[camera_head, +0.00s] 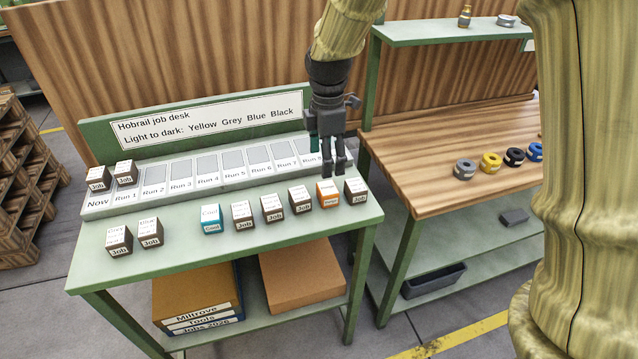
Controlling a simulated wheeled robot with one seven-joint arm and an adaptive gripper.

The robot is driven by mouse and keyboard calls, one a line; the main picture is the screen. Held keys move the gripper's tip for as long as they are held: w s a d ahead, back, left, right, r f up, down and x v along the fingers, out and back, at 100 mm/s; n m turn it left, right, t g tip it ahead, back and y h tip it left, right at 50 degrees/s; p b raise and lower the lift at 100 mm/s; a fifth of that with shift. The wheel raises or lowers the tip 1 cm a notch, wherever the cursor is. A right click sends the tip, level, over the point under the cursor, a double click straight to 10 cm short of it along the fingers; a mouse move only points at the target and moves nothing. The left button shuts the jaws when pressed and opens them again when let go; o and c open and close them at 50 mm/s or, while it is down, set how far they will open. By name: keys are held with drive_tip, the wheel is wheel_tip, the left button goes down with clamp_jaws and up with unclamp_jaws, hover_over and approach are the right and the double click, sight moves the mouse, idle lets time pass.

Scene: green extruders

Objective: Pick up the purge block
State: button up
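The orange purge block (328,195), with a white label on top, sits on the green job desk near its right end, in the front row of blocks. A brown job block (356,192) is close on its right and another brown job block (301,200) is on its left. My gripper (334,170) points down just above and behind the orange block in the picture. Its dark fingers are apart with a gap between them, and nothing shows in the gap. The gripper hides the right end of the run tray.
A grey slotted tray (220,180) runs along the back of the desk below a sign (205,122). A teal cool block (211,219) and more brown blocks stand in front. A wooden bench (440,160) with several spools is at right.

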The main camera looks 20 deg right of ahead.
sight(328, 188)
drive_tip(key=f, duration=0.2)
drive_tip(key=f+p, duration=0.1)
drive_tip(key=f, duration=0.2)
drive_tip(key=shift+w+a+f, duration=0.1)
drive_tip(key=shift+w+a, duration=0.05)
drive_tip(key=shift+a, duration=0.05)
drive_tip(key=shift+s+d+f, duration=0.15)
drive_tip(key=shift+s+f, duration=0.05)
drive_tip(key=shift+s+f+p, duration=0.1)
drive_tip(key=shift+f+p, duration=0.25)
drive_tip(key=shift+d+f+p, duration=0.2)
drive_tip(key=shift+f+p, duration=0.4)
drive_tip(key=shift+f, duration=1.5)
drive_tip(key=c, duration=1.1)
